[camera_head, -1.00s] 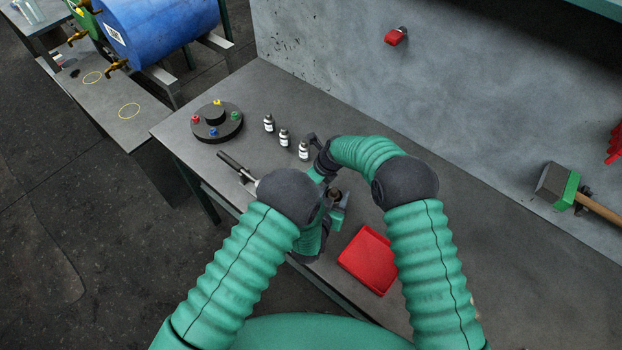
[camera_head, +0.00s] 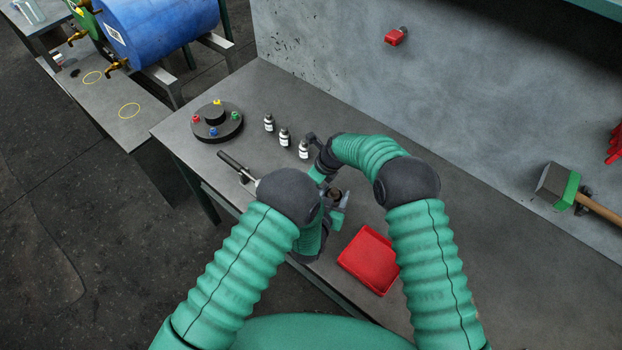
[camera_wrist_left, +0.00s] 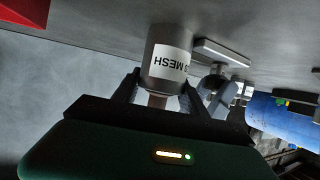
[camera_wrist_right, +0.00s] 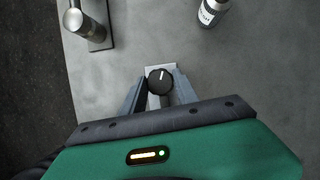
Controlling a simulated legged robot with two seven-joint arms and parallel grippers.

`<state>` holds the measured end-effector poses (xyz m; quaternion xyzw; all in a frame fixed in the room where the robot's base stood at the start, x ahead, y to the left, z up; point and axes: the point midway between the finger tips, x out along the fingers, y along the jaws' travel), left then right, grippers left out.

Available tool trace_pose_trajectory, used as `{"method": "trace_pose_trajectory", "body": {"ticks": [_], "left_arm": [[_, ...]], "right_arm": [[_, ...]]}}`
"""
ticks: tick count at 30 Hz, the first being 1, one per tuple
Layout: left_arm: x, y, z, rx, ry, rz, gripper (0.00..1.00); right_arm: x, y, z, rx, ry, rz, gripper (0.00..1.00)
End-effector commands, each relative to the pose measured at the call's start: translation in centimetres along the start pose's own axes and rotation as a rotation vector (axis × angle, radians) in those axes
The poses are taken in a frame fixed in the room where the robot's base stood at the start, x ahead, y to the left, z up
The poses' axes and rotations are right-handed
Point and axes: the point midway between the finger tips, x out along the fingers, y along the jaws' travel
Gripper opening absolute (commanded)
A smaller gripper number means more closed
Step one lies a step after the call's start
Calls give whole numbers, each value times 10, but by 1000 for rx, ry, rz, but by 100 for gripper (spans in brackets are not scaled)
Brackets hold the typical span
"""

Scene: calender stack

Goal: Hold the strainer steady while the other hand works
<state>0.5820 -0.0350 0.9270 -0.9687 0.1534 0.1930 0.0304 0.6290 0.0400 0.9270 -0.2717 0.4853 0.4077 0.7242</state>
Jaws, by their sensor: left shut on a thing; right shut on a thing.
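The strainer (camera_wrist_left: 172,52) is a grey cylinder with a white label that reads MESH. In the left wrist view my left gripper (camera_wrist_left: 155,97) is shut around its near, brownish end. In the head view my left gripper (camera_head: 335,198) is at the bench's front edge, partly hidden by my arms. In the right wrist view my right gripper (camera_wrist_right: 160,90) is shut on a black knob (camera_wrist_right: 160,80) with a white mark line. A small metal plate is behind the knob. My right arm hides most of this in the head view.
Several small labelled bottles (camera_head: 285,138) and a round black stand (camera_head: 217,122) with coloured pieces are at the left. A black handle (camera_head: 236,164) is nearby. The bench's right side is clear.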

Motion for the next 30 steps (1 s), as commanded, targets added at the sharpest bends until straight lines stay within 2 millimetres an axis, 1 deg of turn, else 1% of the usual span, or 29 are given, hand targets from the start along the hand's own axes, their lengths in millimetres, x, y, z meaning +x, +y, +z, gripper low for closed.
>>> {"method": "trace_pose_trajectory", "body": {"ticks": [1,21,30], "left_arm": [[0,-1,1,0,-3,-2,0],[-1,0,1,0,-3,-2,0],[-1,0,1,-1,-3,-1,0]], "right_arm": [[-1,-3,0,-22,-2,5,0],[0,-7,2,-522,-3,207,0],[1,-8,3,-656,-2,261,0]]}}
